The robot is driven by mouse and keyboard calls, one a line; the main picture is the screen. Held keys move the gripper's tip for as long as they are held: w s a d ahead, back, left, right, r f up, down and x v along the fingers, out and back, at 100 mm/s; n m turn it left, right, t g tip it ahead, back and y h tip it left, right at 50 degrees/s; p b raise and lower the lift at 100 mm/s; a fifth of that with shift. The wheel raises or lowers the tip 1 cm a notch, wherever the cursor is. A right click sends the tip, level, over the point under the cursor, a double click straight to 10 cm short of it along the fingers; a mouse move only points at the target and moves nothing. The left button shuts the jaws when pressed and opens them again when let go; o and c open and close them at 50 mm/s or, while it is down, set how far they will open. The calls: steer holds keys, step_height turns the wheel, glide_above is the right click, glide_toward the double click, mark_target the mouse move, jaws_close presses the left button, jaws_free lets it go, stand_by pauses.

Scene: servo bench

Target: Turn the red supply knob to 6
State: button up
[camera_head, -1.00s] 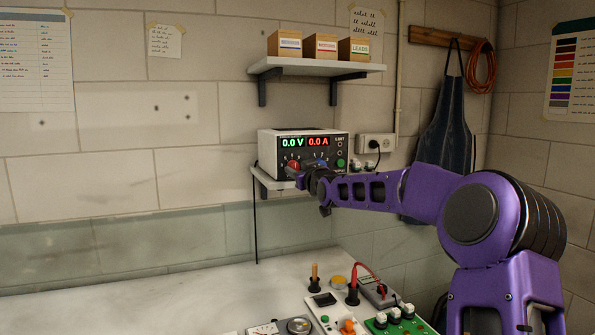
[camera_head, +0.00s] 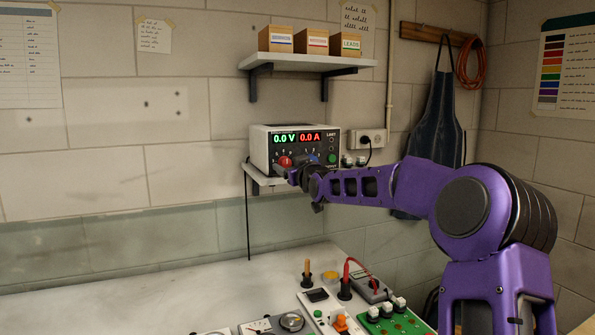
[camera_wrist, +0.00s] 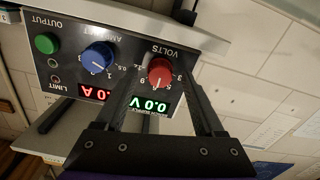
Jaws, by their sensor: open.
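The red supply knob (camera_head: 285,161) is on the front of a white and black power supply (camera_head: 259,150) on a wall shelf. Its displays read 0.0 V and 0.0 A. In the wrist view, which is upside down, the red knob (camera_wrist: 160,71) sits beside the word VOLTS. Its pale pointer mark faces down in that picture; I cannot tell which number it meets. My gripper (camera_wrist: 161,78) is open, with its fingertips on either side of the knob; contact is not clear. In the head view my gripper (camera_head: 290,173) partly hides the panel's lower part.
A blue knob (camera_wrist: 98,56) and a green button (camera_wrist: 46,43) are near the red knob on the panel. A shelf with boxes (camera_head: 308,65) hangs above. A wall socket (camera_head: 367,140) is at right. The bench (camera_head: 150,285) below holds several instruments at its right.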

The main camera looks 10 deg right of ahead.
steer(key=s+d+p, duration=0.2)
steer(key=s+d, duration=0.1)
steer(key=s, duration=1.3)
steer(key=shift+s+d, duration=0.15)
steer(key=shift+s, duration=0.25)
